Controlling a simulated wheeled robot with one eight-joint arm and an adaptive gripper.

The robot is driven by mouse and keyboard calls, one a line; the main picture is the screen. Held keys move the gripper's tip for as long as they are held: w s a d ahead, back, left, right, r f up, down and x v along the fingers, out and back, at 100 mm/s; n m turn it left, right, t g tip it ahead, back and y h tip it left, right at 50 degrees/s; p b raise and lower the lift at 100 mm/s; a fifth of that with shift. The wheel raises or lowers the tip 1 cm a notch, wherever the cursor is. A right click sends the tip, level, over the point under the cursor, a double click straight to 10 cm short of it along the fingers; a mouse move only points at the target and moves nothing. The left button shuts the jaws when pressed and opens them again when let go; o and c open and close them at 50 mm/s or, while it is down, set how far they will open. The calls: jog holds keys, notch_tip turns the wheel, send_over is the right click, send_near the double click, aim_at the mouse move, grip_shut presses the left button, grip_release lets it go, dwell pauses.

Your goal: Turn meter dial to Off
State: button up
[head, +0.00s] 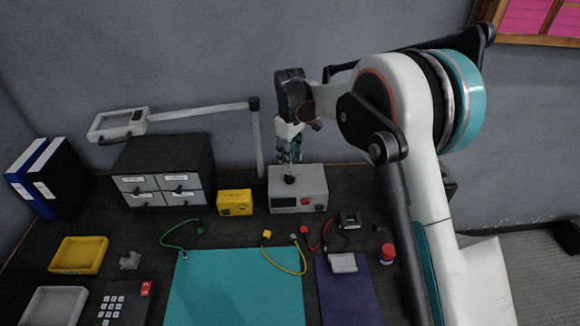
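A grey box-shaped instrument (312,182) stands at the back of the bench. It has a dark front strip with small red details and a round black knob (289,179) on its top. I cannot read any marking around the knob. A small yellow box (234,203) stands to its left; I cannot make out a dial on it. My gripper (290,160) points down just above the knob, at the back of the grey box. The fingers are small and dark here, so I cannot tell their opening or whether they touch the knob.
A drawer cabinet (163,158) and a lamp-like arm (200,111) stand at the back left. Coloured leads lie in front of the boxes. A teal mat (225,290), a purple mat (345,295) and a red-capped jar (387,254) lie nearer. My arm covers the right side.

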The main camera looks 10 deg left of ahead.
jog(key=shift+r, duration=2.2)
